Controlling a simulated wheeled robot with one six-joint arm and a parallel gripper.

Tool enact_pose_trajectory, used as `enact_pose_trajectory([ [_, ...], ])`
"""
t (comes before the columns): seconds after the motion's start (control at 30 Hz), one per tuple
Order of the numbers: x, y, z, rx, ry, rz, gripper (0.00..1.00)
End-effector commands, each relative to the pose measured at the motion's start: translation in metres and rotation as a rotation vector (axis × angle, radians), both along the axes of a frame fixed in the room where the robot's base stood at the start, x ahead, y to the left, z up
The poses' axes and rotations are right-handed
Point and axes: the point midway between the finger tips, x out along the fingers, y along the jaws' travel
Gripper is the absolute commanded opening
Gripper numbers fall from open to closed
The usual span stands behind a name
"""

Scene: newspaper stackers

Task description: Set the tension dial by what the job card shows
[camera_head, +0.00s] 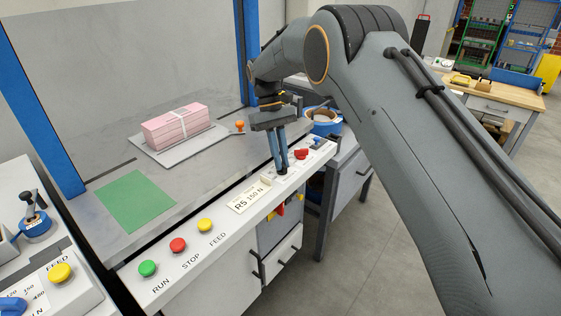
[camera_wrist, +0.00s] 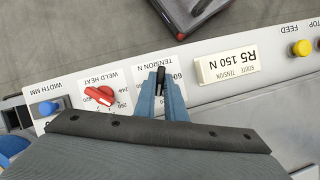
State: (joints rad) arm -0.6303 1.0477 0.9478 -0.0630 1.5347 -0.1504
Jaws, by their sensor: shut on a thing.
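The job card (camera_head: 248,200) on the machine's white front rail reads R5, 150 N. It also shows upside down in the wrist view (camera_wrist: 228,66), with the words route and tension. The tension dial is a black knob (camera_wrist: 160,77) on a white plate marked TENSION N. My gripper (camera_head: 281,167) points down at the rail and is shut on this knob, one blue-grey finger on each side in the wrist view (camera_wrist: 160,95). The fingers and gripper body hide most of the scale; only part of a number shows at the plate's edge. I cannot read the setting.
A red weld heat knob (camera_wrist: 100,95) and a blue width knob (camera_wrist: 48,108) sit close beside the dial. Green (camera_head: 148,268), red (camera_head: 178,245) and yellow (camera_head: 205,225) buttons line the rail. A strapped pink bundle (camera_head: 175,127) lies on the table behind.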

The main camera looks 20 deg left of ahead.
Motion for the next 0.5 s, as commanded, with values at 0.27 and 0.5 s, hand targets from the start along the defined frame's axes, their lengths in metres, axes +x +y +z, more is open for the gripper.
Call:
enact_pose_trajectory([
  [0.27,0.0018,-0.0013,0.0007,0.002,-0.001,-0.218,0.0],
  [0.5,0.0021,-0.0019,0.0007,0.002,-0.001,-0.339,0.0],
])
